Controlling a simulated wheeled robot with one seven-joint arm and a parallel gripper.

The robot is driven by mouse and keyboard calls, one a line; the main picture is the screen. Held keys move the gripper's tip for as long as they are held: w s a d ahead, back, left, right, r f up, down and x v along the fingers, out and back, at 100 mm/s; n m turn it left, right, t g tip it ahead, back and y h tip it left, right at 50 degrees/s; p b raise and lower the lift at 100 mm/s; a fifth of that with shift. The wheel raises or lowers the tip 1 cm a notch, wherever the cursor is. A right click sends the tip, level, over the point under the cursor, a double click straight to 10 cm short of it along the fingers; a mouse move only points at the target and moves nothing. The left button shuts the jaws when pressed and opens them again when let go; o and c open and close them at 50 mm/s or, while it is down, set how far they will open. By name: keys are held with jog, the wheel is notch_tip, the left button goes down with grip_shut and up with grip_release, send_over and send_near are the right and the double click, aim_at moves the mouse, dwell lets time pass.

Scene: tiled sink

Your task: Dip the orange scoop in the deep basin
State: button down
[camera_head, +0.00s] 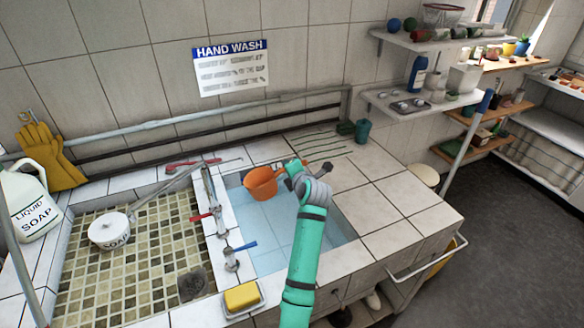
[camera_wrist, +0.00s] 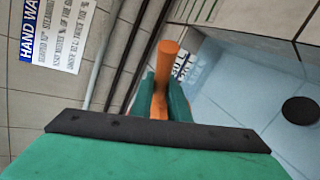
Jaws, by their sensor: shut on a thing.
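The orange scoop (camera_head: 261,185) is held over the back left part of the deep basin (camera_head: 300,234), which has a pale blue lining. My gripper (camera_head: 288,166) is shut on the scoop's handle, to the right of its cup. In the wrist view the orange handle (camera_wrist: 164,70) stands between my green fingers (camera_wrist: 160,98). The blue basin (camera_wrist: 235,80) lies to the right there, with a dark round drain. I cannot tell whether the scoop's bottom touches water. My arm hides part of the basin.
A shallow tiled basin (camera_head: 150,258) with a white soap pot (camera_head: 110,231) is at left. Taps (camera_head: 214,205) with red and blue handles stand between the basins. A yellow sponge (camera_head: 242,297) sits at the front. The tiled counter (camera_head: 390,200) at right is mostly clear.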

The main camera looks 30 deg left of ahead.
jog(key=shift+s+a+f, duration=0.1)
jog(key=shift+f, duration=0.35)
jog(key=shift+s+a+f, duration=0.1)
jog(key=shift+f, duration=0.35)
notch_tip(320, 180, down, 17)
jog(key=shift+f, duration=0.15)
dwell(0.3)
jog(key=shift+w, duration=0.15)
jog(key=shift+d, duration=0.15)
dwell(0.8)
dwell(1.4)
